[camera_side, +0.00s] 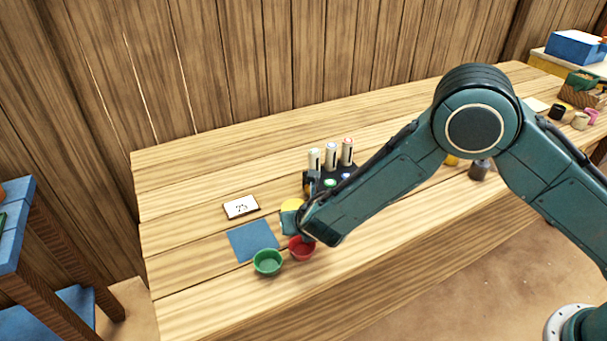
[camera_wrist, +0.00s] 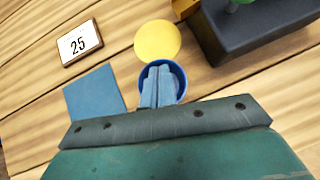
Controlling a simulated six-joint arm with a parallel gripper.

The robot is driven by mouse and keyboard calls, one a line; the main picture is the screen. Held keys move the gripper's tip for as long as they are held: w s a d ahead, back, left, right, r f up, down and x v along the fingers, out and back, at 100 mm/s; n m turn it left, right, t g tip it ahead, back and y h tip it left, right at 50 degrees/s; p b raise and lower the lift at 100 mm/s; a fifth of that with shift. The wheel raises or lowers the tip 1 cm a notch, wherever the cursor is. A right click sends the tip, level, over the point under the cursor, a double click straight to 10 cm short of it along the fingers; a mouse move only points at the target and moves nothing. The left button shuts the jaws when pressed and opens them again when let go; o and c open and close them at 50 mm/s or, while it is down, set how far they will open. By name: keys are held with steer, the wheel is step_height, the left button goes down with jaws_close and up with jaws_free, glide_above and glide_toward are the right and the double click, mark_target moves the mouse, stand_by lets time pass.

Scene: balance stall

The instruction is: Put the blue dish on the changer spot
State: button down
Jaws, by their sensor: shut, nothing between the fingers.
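The blue dish (camera_wrist: 182,77) is a small round bowl in the wrist view, just below a flat yellow round spot (camera_wrist: 158,41). My gripper (camera_wrist: 160,70) is shut and empty, its fingers over the dish and covering much of its inside. I cannot tell whether the fingers touch the dish. In the side view my arm's end hides the dish, and part of the yellow spot (camera_side: 291,204) shows beside it. A flat blue square (camera_wrist: 94,92) lies left of the dish. No label shows which marking is the changer spot.
A card reading 25 (camera_wrist: 78,43) lies beyond the blue square. A dark block (camera_wrist: 250,32) stands right of the yellow spot, with upright tubes (camera_side: 331,156) by it. Green (camera_side: 267,262) and red (camera_side: 301,249) bowls sit near the front edge. The table's left end is clear.

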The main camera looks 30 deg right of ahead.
steer(key=shift+w, duration=0.1)
steer(key=w, duration=0.2)
steer(key=w+d, duration=0.1)
steer(key=w, duration=0.4)
steer(key=shift+d, duration=0.4)
steer(key=shift+r, duration=0.1)
steer(key=v, duration=1)
stand_by(0.4)
